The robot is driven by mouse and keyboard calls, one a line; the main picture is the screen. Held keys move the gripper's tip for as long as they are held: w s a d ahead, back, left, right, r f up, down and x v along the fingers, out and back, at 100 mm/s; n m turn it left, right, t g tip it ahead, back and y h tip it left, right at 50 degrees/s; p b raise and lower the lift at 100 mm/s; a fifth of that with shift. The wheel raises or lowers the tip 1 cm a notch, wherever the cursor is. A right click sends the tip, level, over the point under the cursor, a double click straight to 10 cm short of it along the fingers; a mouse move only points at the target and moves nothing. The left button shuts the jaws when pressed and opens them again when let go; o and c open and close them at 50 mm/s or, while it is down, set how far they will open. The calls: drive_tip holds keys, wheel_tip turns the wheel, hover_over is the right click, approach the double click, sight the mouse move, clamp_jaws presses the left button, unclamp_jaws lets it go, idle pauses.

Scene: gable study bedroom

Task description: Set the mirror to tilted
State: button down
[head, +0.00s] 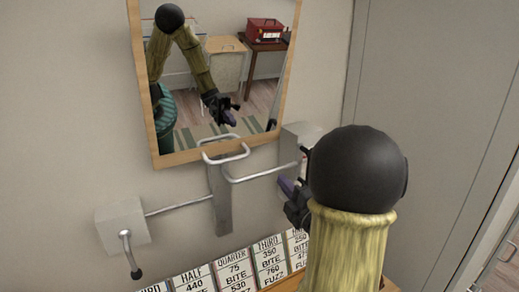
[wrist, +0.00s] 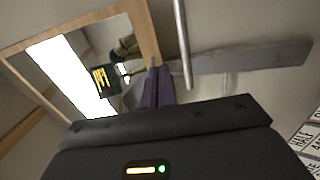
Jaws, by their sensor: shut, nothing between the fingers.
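The mirror (head: 215,110) has a light wooden frame and hangs on the wall; I cannot tell its exact angle to the wall. A pale U-shaped bar handle (head: 224,138) sits at its lower edge, in front of a grey metal bracket (head: 221,215). My gripper (head: 288,187), with purple fingers, is partly hidden by my arm, to the right of the handle and below the mirror's lower right corner. In the wrist view the shut fingers (wrist: 158,72) point at the mirror's frame (wrist: 143,28), beside a metal rod (wrist: 182,40). They hold nothing.
Grey boxes stand on the wall at left (head: 122,221) and right (head: 298,139), with metal rods running from them toward the bracket. The left one has a black-tipped crank (head: 132,257). Below is a row of lettered cards (head: 235,277). A grey panel (head: 430,80) is at right.

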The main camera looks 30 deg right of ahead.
drive_tip(key=shift+s+r, duration=0.1)
drive_tip(key=shift+r, duration=0.1)
drive_tip(key=w+r+p, duration=0.2)
drive_tip(key=w+p, duration=0.6)
drive_tip(key=w, duration=0.5)
drive_tip(key=shift+w+r, duration=0.35)
drive_tip(key=shift+w, duration=0.05)
